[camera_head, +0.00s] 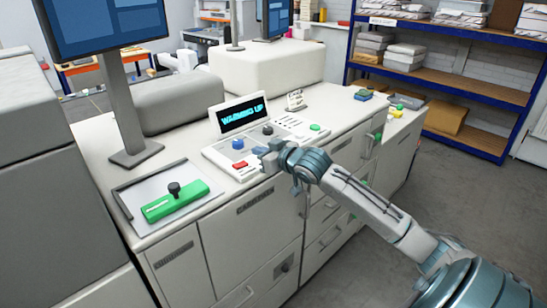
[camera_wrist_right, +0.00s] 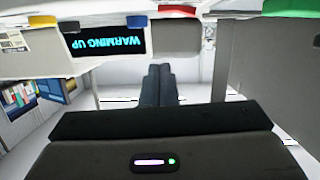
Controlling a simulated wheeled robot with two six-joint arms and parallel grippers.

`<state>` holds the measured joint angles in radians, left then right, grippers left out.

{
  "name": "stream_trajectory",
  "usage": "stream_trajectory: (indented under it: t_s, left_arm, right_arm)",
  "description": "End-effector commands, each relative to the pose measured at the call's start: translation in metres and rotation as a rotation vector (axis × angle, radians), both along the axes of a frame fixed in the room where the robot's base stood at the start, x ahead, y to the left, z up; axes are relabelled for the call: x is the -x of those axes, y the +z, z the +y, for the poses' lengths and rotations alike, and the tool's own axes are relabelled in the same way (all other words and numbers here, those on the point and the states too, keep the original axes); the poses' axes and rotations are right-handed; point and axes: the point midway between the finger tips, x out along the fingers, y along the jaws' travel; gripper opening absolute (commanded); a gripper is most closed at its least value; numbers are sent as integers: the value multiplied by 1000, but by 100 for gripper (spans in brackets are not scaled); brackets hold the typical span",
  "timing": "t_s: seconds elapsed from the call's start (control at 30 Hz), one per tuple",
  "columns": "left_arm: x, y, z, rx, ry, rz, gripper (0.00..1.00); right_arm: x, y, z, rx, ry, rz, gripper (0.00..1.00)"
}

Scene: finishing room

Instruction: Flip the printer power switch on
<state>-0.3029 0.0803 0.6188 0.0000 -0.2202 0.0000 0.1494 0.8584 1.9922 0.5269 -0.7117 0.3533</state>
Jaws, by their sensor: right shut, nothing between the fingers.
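The printer control panel (camera_head: 222,155) is a pale console on the white cabinet top. Its display (camera_head: 242,116) is lit and reads "WARMING UP" in cyan; it appears upside down in the right wrist view (camera_wrist_right: 108,42). A red switch (camera_head: 240,165) sits at the panel's front edge, with a blue knob (camera_head: 238,144) behind it. I cannot tell the switch's tilt. My right gripper (camera_head: 262,158) is just right of the red switch, shut and empty; whether it touches the panel is unclear. Its closed fingers show in the right wrist view (camera_wrist_right: 158,85). My left gripper is out of view.
A tray (camera_head: 187,170) with a green block (camera_head: 174,201) and black knob lies left of the panel. A monitor stand (camera_head: 135,151) is behind it. More small controls sit right of the panel. A blue shelf rack (camera_head: 463,144) stands at the back right.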

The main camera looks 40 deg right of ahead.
Motion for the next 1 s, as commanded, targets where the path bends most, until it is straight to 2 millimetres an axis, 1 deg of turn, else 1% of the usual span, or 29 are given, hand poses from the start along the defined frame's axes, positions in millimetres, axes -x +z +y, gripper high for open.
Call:
stream_trajectory:
  t_s: [0.03,0.2,0.5,0.7,1.0]
  left_arm:
    - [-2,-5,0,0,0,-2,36]
    - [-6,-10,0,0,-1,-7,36]
    - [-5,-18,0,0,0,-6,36]
    - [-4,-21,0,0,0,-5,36]
    - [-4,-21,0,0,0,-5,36]
  right_arm:
    - [7,-1,0,8,3,3,0]
    - [23,3,-3,7,1,3,0]
    - [43,9,-7,7,-6,0,0]
    - [49,12,-5,2,-1,1,0]
    - [51,13,-5,-1,1,0,0]
